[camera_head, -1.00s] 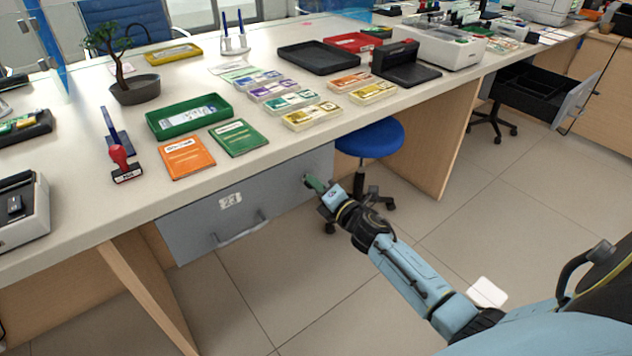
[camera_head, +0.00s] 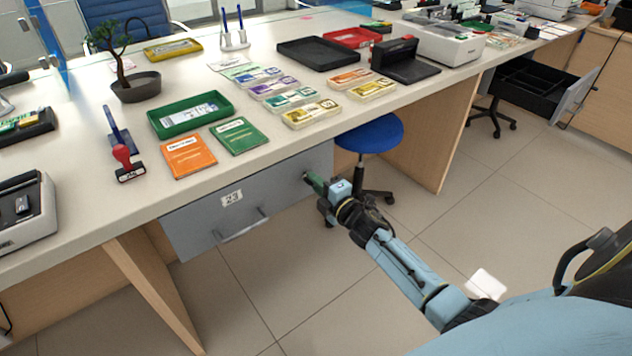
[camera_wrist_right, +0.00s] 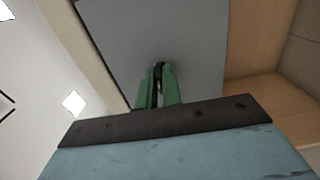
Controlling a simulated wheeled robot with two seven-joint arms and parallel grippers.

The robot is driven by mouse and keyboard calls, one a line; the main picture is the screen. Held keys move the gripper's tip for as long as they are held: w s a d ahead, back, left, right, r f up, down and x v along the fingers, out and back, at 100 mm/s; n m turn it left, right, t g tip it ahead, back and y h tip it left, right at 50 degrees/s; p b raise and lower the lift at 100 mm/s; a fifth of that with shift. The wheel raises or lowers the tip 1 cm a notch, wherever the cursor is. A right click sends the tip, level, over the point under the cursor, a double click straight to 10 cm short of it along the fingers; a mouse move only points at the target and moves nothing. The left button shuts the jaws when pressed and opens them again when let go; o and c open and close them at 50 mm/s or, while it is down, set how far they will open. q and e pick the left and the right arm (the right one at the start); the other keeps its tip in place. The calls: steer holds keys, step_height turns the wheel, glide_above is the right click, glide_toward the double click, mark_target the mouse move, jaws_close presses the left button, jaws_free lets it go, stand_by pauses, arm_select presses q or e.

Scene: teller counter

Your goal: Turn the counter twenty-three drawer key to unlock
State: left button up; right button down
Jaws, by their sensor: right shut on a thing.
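The grey drawer (camera_head: 273,195) marked 23 sits under the counter's front edge and looks closed, with a bar handle (camera_head: 240,226) below its number label. My right gripper (camera_head: 311,180) is at the upper right of the drawer front, by the lock. In the right wrist view its green fingers (camera_wrist_right: 158,88) are shut on a small dark key (camera_wrist_right: 158,70) against the grey front. The fingers hide most of the key, so I cannot tell its angle. My left gripper is in neither view.
A blue stool (camera_head: 370,136) stands right of the drawer, close behind my right arm. A wooden panel (camera_head: 420,145) stands beyond it. Another drawer (camera_head: 545,88) hangs open at the far right. The floor in front is mostly clear.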

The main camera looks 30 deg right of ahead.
steer(key=c, duration=1.6)
jaws_free()
steer(key=shift+o, duration=0.2)
